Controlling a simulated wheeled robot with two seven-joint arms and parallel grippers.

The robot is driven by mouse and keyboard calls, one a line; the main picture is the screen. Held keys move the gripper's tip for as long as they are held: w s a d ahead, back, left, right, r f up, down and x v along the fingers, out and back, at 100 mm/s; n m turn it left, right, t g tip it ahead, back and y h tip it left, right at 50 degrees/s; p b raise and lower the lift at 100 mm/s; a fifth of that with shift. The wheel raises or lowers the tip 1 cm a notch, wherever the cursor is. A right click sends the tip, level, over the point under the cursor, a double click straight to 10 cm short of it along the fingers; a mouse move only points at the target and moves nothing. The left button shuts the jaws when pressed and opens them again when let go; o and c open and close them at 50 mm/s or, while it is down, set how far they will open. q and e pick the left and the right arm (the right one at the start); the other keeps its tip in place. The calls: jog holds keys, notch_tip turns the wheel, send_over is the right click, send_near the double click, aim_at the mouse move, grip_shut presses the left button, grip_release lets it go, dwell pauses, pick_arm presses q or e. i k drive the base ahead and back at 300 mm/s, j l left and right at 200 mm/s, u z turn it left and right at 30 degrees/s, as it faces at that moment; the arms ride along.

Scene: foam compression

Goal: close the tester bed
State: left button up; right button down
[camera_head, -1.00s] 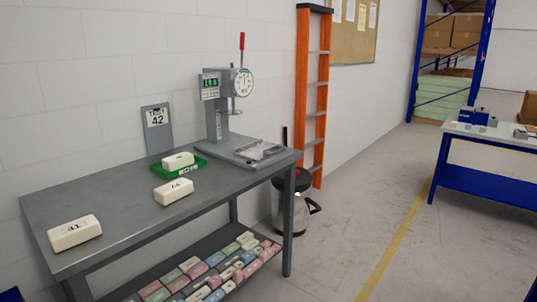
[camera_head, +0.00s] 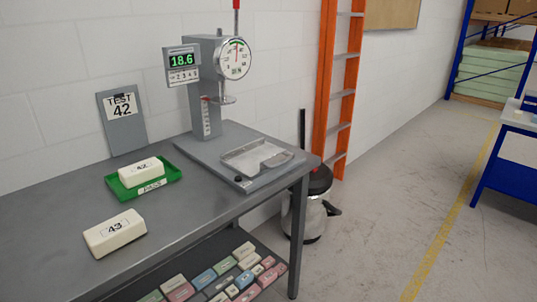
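The foam tester (camera_head: 212,100) stands at the right end of the grey table, with a red-handled lever on top, a round dial (camera_head: 234,58) and a green display reading 18.6. Its bed (camera_head: 257,158) is a metal tray on the base, sitting forward of the round press plate (camera_head: 226,99) and looking pulled out. The bed looks empty. A small dark knob shows at the base's front edge. Neither of my grippers is in view.
A foam block marked 42 (camera_head: 141,171) lies in a green tray (camera_head: 171,175); a block marked 43 (camera_head: 114,232) lies in front. A TEST 42 sign (camera_head: 122,120) leans at the wall. A metal canister (camera_head: 312,210) and an orange ladder (camera_head: 338,90) stand right of the table.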

aim_at(253, 159)
jog(key=i+l+u, duration=0.1)
jog(key=i+l, duration=0.15)
jog(key=i, duration=0.15)
jog(key=i+l, duration=0.3)
jog(key=i, duration=0.15)
jog(key=u, duration=0.05)
